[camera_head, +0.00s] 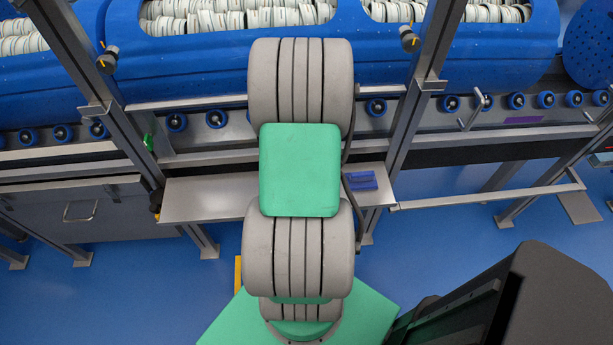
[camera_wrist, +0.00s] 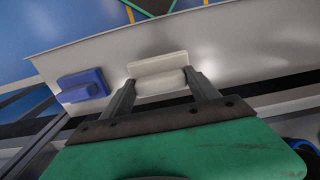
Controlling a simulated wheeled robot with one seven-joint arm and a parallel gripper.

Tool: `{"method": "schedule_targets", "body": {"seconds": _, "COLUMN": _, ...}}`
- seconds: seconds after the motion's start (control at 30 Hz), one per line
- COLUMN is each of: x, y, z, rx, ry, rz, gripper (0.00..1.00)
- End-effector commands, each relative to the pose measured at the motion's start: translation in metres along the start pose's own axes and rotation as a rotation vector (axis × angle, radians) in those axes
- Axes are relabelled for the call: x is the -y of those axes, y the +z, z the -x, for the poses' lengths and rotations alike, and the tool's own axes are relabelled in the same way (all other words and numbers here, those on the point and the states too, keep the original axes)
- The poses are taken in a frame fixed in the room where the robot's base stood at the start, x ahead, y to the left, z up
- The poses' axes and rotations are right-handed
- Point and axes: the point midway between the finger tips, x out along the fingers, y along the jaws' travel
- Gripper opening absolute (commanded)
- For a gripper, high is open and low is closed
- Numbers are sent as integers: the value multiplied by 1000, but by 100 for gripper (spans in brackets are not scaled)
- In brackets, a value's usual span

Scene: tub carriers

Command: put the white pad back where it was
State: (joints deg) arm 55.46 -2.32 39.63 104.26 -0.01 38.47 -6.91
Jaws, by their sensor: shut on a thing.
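The white pad (camera_wrist: 158,66) is between the two fingers of my gripper (camera_wrist: 159,80) in the wrist view, and the fingers are shut on it. It is over the grey metal shelf (camera_wrist: 240,50); I cannot tell whether it touches the shelf. In the head view my arm hides the pad and my fingers, and the shelf (camera_head: 215,198) shows on both sides of the arm.
A blue pad (camera_wrist: 83,86) lies on the shelf left of the white pad in the wrist view. In the head view this blue pad (camera_head: 362,181) is right of my arm. A roller rail (camera_head: 240,130) and blue tubs (camera_head: 210,60) stand behind the shelf.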

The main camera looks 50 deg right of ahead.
Motion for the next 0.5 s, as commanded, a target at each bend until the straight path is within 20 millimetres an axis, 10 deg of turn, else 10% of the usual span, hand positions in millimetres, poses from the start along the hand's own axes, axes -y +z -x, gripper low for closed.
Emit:
{"method": "schedule_targets", "body": {"seconds": 0.4, "x": -1, "y": -6, "z": -37, "rx": -3, "ry": 1, "rz": -1, "gripper": 36}}
{"method": "schedule_targets", "body": {"seconds": 0.43, "x": -1, "y": -5, "z": -37, "rx": -2, "ry": 1, "rz": -1, "gripper": 69}}
{"method": "schedule_targets", "body": {"seconds": 0.5, "x": -1, "y": -5, "z": -37, "rx": -2, "ry": 1, "rz": -1, "gripper": 75}}
